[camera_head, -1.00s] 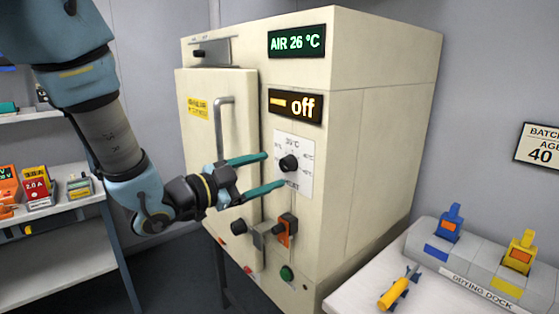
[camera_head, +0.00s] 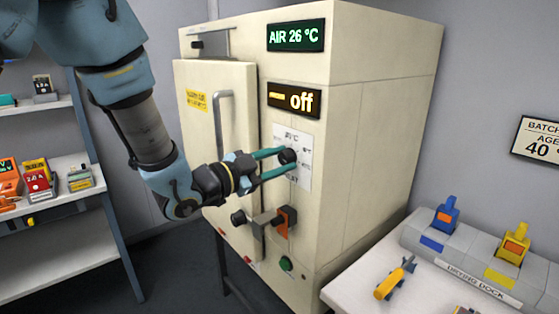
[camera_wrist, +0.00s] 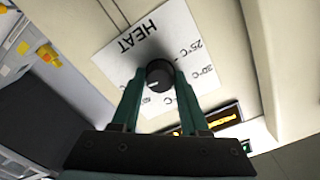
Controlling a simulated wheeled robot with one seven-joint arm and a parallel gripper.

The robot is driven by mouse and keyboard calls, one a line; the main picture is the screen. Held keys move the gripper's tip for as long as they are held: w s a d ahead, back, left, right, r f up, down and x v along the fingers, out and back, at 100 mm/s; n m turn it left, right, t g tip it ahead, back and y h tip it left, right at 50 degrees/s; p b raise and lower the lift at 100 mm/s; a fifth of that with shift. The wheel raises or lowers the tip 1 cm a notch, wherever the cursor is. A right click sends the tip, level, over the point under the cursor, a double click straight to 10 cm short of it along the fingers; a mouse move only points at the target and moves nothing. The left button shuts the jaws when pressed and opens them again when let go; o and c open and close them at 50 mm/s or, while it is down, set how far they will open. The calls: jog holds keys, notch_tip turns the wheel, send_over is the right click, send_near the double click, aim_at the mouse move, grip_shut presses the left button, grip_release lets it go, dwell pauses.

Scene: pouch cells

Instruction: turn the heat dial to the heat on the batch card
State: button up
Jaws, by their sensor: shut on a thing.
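The black heat dial (camera_head: 287,156) sits on a white scale plate (camera_head: 304,172) on the front of the cream oven (camera_head: 345,120). My gripper (camera_head: 284,162) is shut on the dial, one green finger on each side. In the wrist view the dial (camera_wrist: 159,75) shows between the fingertips, with a light pointer mark on its face. The plate there reads HEAT, with 25°C and 30°C marks legible; other marks are partly hidden by the fingers. The batch card (camera_head: 540,140) on the right wall is cut off by the picture edge; it shows "BATCH", "AGE" and "40".
The oven displays read "AIR 26 °C" (camera_head: 296,35) and "off" (camera_head: 293,101). An orange switch (camera_head: 286,220) and a green button (camera_head: 286,263) lie below the dial. The oven door handle (camera_head: 217,125) stands left. A drying dock (camera_head: 470,262) is at right.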

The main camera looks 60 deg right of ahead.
grip_shut()
jog(key=shift+n, duration=0.3)
jog(key=n+b, duration=0.2)
jog(key=n, duration=0.1)
jog(key=shift+f, duration=0.1)
jog(key=n, duration=0.6)
jog(key=shift+n, duration=0.3)
dwell(0.5)
jog(key=o, duration=0.6)
grip_release()
